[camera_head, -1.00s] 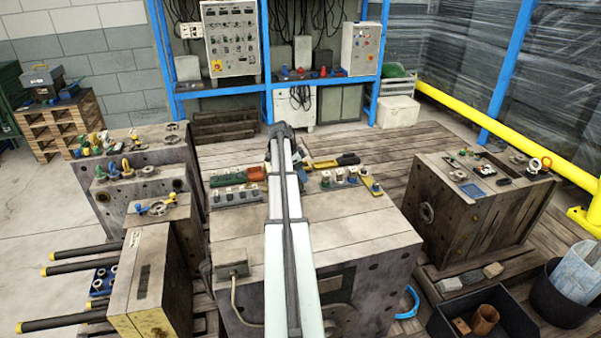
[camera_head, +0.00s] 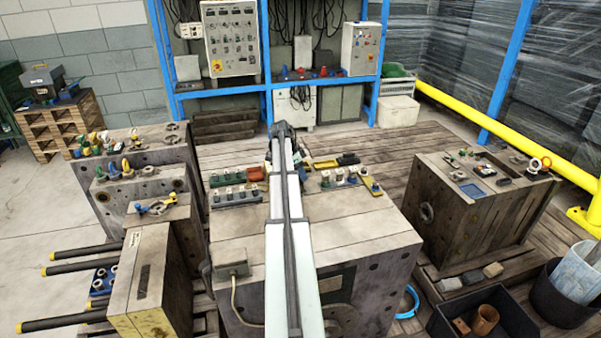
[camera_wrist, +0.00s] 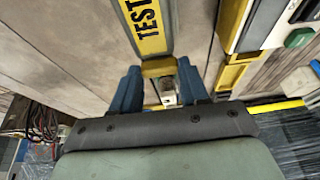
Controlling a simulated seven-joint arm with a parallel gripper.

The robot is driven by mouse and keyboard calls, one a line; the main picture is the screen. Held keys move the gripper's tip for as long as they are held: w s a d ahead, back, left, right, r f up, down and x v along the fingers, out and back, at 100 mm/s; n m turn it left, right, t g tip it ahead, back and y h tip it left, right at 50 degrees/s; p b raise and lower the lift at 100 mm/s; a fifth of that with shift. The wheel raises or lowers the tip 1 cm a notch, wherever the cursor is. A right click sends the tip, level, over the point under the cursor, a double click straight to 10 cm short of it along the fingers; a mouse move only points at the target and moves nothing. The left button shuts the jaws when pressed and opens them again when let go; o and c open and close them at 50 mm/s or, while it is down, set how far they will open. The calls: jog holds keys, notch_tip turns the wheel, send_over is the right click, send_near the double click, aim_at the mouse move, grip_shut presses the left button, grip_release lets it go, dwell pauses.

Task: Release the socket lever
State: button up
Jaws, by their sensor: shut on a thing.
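In the wrist view my gripper (camera_wrist: 161,88) has its two blue fingers on either side of a yellow lever-like piece (camera_wrist: 159,67). It is shut on this piece. A small pale part (camera_wrist: 168,90) shows between the fingers. In the head view my arm runs over the middle wooden-looking block (camera_head: 340,226) and hides most of the gripper and the held piece.
On the middle block, a row of sockets (camera_head: 236,196) stands left of my arm and another row (camera_head: 338,179) stands right. A yellow and blue piece (camera_head: 370,187) lies at the right end. The block's front top is clear. Another block (camera_head: 468,205) stands further right.

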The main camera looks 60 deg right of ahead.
jog(key=shift+s+d+t+y, duration=0.8)
jog(key=shift+d+t+y, duration=0.1)
jog(key=shift+t+y, duration=0.2)
jog(key=shift+s+d+f+t+y, duration=0.3)
jog(key=shift+s+d+t+y, duration=0.45)
jog(key=shift+t+y, duration=0.35)
jog(key=shift+s+d+f, duration=0.55)
jog(key=shift+s+f, duration=0.05)
jog(key=shift+s, duration=0.05)
jog(key=shift+s+d, duration=0.1)
jog(key=o, duration=1)
jog(key=shift+o, duration=0.3)
jog(key=shift+r, duration=0.1)
notch_tip(320, 180, up, 13)
jog(key=s+d, duration=0.1)
jog(key=shift+r, duration=0.2)
jog(key=shift+s+d, duration=0.1)
